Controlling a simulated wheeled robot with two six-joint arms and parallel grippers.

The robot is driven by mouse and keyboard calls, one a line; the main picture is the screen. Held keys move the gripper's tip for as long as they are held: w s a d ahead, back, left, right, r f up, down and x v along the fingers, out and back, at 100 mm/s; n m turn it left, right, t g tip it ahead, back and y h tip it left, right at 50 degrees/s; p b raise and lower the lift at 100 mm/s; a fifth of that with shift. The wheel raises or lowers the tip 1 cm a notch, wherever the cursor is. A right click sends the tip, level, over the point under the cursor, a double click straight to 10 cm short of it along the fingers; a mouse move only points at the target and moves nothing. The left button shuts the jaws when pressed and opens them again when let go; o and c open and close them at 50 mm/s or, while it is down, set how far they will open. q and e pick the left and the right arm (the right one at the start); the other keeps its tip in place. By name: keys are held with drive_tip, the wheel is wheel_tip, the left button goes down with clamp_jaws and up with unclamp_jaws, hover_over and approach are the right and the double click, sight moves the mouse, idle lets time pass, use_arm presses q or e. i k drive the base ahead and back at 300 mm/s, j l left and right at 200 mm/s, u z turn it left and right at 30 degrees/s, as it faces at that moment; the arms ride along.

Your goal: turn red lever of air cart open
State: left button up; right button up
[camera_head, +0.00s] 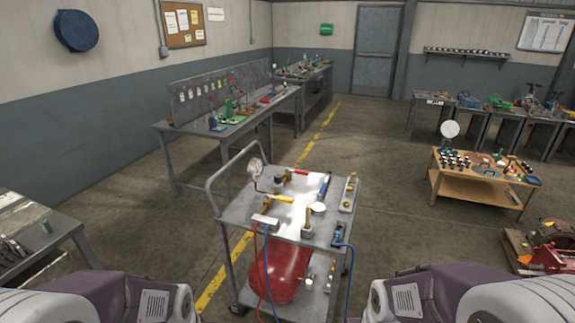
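The air cart (235,217) is a grey metal trolley in the middle of the camera_head view, with a looped push handle at its left. Its red lever (299,173) is small and lies near the back of the cart's top, pointing right from a small fitting. A yellow lever (283,199) lies closer, and a blue one (325,184) stands to the right. A round gauge (255,167) rises at the cart's left. A red tank (280,272) sits on the lower shelf. Only my arm links show at the bottom corners; both grippers are out of view.
A grey workbench (172,128) with a pegboard stands behind left. A wooden table (447,192) with small parts stands to the right. Another bench (70,222) is at the near left. Red and blue hoses hang at the cart's front. Open floor lies right of the cart.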

sight(303, 172)
drive_tip(key=i+l+u, duration=0.35)
drive_tip(key=l, duration=0.15)
drive_tip(key=i+l+u, duration=0.2)
drive_tip(key=l+u, duration=0.15)
drive_tip(key=l, duration=0.25)
drive_tip(key=i+l+u, duration=0.3)
drive_tip(key=l, duration=0.35)
drive_tip(key=l+u, duration=0.35)
drive_tip(key=l, duration=0.3)
drive_tip(key=l+u, duration=0.35)
drive_tip(key=l, duration=0.35)
drive_tip(key=l+u, duration=0.35)
drive_tip(key=l, duration=0.35)
drive_tip(key=k+l+u, duration=0.3)
drive_tip(key=l, duration=0.35)
drive_tip(key=k+l+u, duration=0.15)
drive_tip(key=l+u, duration=0.2)
drive_tip(key=l, duration=0.3)
drive_tip(key=i+l, duration=0.1)
drive_tip(key=i, duration=0.35)
drive_tip(key=u, duration=0.05)
